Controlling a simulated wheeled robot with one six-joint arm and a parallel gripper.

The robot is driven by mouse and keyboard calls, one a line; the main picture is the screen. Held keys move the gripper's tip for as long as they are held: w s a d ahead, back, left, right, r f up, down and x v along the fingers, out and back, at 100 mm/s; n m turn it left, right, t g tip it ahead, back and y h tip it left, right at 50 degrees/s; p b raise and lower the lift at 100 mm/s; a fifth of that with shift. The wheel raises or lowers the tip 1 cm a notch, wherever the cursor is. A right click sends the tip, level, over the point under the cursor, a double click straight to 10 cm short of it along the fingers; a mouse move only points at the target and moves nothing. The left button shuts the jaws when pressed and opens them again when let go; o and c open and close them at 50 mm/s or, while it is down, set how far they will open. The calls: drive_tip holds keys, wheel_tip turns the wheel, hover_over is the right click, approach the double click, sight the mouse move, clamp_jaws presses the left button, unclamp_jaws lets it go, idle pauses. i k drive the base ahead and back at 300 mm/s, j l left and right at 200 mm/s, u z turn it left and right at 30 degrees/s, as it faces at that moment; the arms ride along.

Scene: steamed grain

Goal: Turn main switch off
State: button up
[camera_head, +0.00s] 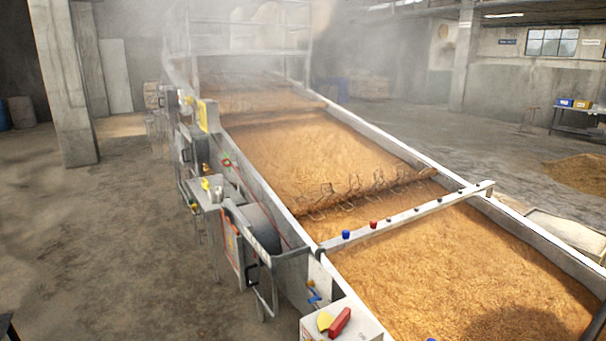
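No switch is clearly marked as the main switch. A pale box (352,327) at the bottom edge, beside the long grain bed, carries a yellow piece (325,321) and a red block-like handle (340,322). Another box with yellow knobs (206,184) sits along the bed's left side, and a yellow panel (208,116) stands farther back. I cannot tell the on or off position of any of them. My gripper is not in view.
The long metal trough (290,222) of steaming grain fills the middle and right. A crossbar (410,214) spans it, with a tined roller (370,190) behind. Grey machinery (238,245) juts out on the left. Concrete floor (90,240) is open at left, past a pillar (62,85).

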sight(326, 322)
drive_tip(key=i+j, duration=0.1)
drive_tip(key=j, duration=0.15)
drive_tip(key=i+z, duration=0.1)
drive_tip(key=i, duration=0.45)
drive_tip(key=i+j, duration=0.2)
drive_tip(key=i, duration=0.3)
drive_tip(key=l+z, duration=0.05)
